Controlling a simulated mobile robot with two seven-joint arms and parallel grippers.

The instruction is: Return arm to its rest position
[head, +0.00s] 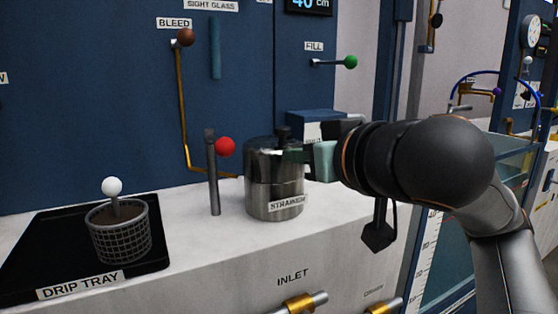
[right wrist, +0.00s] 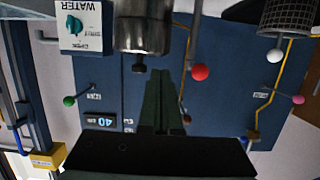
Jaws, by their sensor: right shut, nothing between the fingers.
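My right arm comes in from the right in the head view. My right gripper (head: 292,154) is shut and empty, its fingers overlapping the upper right side of the metal strainer pot (head: 272,186). The right wrist view, turned upside down, shows the closed fingertips (right wrist: 162,74) close to the strainer's lid knob (right wrist: 139,68). I cannot tell whether they touch the pot. The strainer stands upright on the white counter with its lid on. My left gripper is not in view.
A post with a red ball (head: 226,146) stands left of the strainer. A mesh basket (head: 121,235) with a white-knobbed handle sits on the black drip tray (head: 35,262). A blue box (head: 309,122) is behind my gripper. Brass inlet fittings (head: 299,304) project at the counter's front.

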